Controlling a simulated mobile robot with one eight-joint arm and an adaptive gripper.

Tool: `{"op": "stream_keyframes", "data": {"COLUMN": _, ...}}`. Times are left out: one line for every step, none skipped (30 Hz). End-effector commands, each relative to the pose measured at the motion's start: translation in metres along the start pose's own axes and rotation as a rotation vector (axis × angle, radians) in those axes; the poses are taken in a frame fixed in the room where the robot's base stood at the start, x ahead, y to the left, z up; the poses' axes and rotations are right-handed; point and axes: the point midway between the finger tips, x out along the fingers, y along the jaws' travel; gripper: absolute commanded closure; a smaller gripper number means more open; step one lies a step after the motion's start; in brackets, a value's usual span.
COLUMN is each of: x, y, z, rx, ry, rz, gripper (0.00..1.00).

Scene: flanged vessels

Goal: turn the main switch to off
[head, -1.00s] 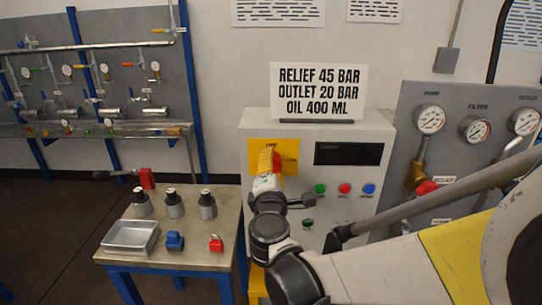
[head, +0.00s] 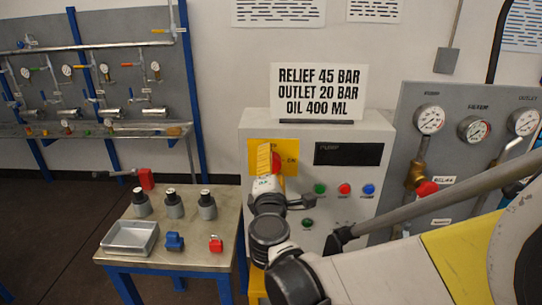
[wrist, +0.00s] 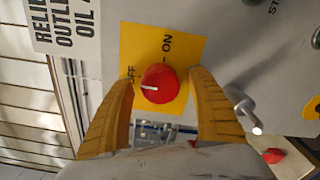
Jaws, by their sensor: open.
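The main switch is a red round knob (wrist: 158,83) on a yellow plate (wrist: 187,52) marked OFF and ON. The white line on the knob points left in the wrist view, towards the OFF side. The OFF label is partly hidden by a finger. My gripper (wrist: 165,92) is open, its yellow fingers on either side of the knob with gaps visible. In the head view, my gripper (head: 264,158) is in front of the yellow plate (head: 257,146), and part of the red knob (head: 276,162) shows beside a finger.
The grey cabinet (head: 340,210) carries a dark display (head: 348,154) and coloured buttons (head: 344,188) right of my gripper. A sign (head: 318,91) stands on top. A gauge panel (head: 455,103) is at right. A low table (head: 190,255) with vessels and a tray (head: 130,238) is at left.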

Motion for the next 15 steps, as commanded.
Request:
{"op": "stream_keyframes", "data": {"x": -0.006, "y": 0.000, "z": 0.000, "rx": 0.000, "ry": 0.001, "rz": 0.000, "gripper": 0.32}}
{"op": "stream_keyframes", "data": {"x": -0.010, "y": 0.000, "z": -0.001, "rx": 0.000, "ry": 0.001, "rz": 0.001, "gripper": 0.32}}
{"op": "stream_keyframes", "data": {"x": -0.017, "y": 0.001, "z": -0.001, "rx": 0.000, "ry": 0.002, "rz": 0.001, "gripper": 0.32}}
{"op": "stream_keyframes", "data": {"x": -0.023, "y": 0.001, "z": -0.001, "rx": 0.000, "ry": 0.003, "rz": 0.001, "gripper": 0.32}}
{"op": "stream_keyframes", "data": {"x": -0.029, "y": 0.000, "z": -0.001, "rx": 0.000, "ry": 0.003, "rz": 0.001, "gripper": 0.32}}
{"op": "stream_keyframes", "data": {"x": -0.039, "y": 0.001, "z": -0.001, "rx": 0.000, "ry": 0.003, "rz": 0.001, "gripper": 0.32}}
{"op": "stream_keyframes", "data": {"x": -0.046, "y": 0.001, "z": -0.001, "rx": 0.000, "ry": 0.004, "rz": 0.002, "gripper": 0.32}}
{"op": "stream_keyframes", "data": {"x": -0.053, "y": 0.000, "z": -0.001, "rx": 0.000, "ry": 0.004, "rz": 0.001, "gripper": 0.32}}
{"op": "stream_keyframes", "data": {"x": -0.062, "y": 0.000, "z": -0.001, "rx": 0.000, "ry": 0.004, "rz": 0.001, "gripper": 0.32}}
{"op": "stream_keyframes", "data": {"x": -0.069, "y": 0.001, "z": -0.001, "rx": 0.000, "ry": 0.004, "rz": 0.002, "gripper": 0.32}}
{"op": "stream_keyframes", "data": {"x": -0.075, "y": 0.001, "z": -0.001, "rx": 0.000, "ry": 0.003, "rz": 0.001, "gripper": 0.32}}
{"op": "stream_keyframes", "data": {"x": -0.083, "y": 0.001, "z": -0.001, "rx": 0.000, "ry": 0.004, "rz": 0.001, "gripper": 0.32}}
{"op": "stream_keyframes", "data": {"x": -0.089, "y": 0.000, "z": -0.001, "rx": 0.000, "ry": 0.003, "rz": 0.001, "gripper": 0.32}}
{"op": "stream_keyframes", "data": {"x": -0.094, "y": 0.000, "z": -0.001, "rx": 0.000, "ry": 0.003, "rz": 0.001, "gripper": 0.32}}
{"op": "stream_keyframes", "data": {"x": -0.100, "y": 0.000, "z": -0.001, "rx": 0.000, "ry": 0.003, "rz": 0.001, "gripper": 0.32}}
